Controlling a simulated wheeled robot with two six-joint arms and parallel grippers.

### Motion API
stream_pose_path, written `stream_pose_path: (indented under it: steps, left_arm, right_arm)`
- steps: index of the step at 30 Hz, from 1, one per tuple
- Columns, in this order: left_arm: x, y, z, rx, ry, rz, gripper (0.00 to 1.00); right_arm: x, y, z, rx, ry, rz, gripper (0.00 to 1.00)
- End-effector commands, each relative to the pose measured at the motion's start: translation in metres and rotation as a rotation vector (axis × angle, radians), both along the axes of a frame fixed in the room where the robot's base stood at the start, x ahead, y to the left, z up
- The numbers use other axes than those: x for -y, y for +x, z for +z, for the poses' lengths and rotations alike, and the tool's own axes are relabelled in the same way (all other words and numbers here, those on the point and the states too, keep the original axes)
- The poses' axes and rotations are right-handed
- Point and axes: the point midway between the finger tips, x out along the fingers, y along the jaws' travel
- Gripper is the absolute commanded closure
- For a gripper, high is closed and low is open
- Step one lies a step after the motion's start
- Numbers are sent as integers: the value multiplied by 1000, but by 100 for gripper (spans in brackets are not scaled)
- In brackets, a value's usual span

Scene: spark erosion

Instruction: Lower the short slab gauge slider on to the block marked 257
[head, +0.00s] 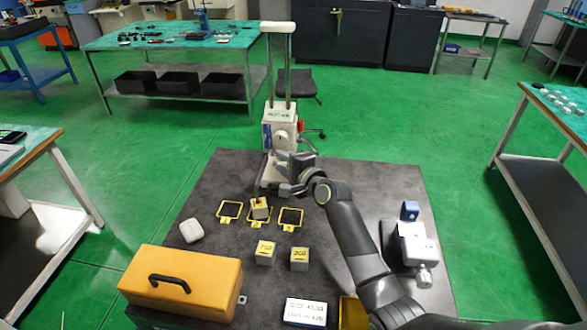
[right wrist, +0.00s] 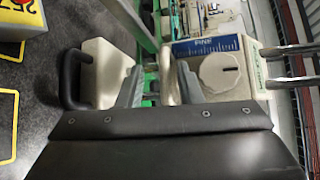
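The slab gauge (head: 281,138) stands at the far edge of the dark table: two upright rods with a white top bar, and a cream body with a knob, seen closer in the right wrist view (right wrist: 219,75). I cannot tell clearly which part is the slider. My right gripper (head: 287,187) is low in front of the gauge. In the right wrist view its two grey fingers (right wrist: 160,92) stand apart, with a narrow cream part between them. My left gripper is out of view.
Two yellow-topped blocks (head: 265,253) and (head: 300,259) stand nearer, numbers unclear. Yellow frames (head: 229,211) and (head: 290,218) are empty. An orange case (head: 181,283), a white mouse-like thing (head: 191,231), a labelled box (head: 305,312) and a grey-white device (head: 414,244) are around.

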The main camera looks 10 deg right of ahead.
Motion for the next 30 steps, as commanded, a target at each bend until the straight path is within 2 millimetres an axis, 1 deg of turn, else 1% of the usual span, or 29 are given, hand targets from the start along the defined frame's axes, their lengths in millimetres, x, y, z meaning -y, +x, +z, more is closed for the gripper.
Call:
stream_pose_path:
  steps: [5,8,12,18,24,27,30]
  left_arm:
    - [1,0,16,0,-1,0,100]
    - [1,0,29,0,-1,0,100]
    - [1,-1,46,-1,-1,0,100]
    - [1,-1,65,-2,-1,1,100]
    - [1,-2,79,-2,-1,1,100]
    - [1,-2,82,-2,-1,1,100]
    - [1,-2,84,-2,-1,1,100]
  right_arm:
    - [7,-15,7,-1,-1,-2,68]
    - [13,-30,11,-2,0,-2,68]
    - [24,-56,15,-3,1,-2,68]
    - [41,-94,20,-4,-1,-2,68]
    - [56,-130,25,-5,-2,-1,68]
    - [61,-142,26,-4,-2,0,68]
    - [65,-151,27,-4,-2,0,68]
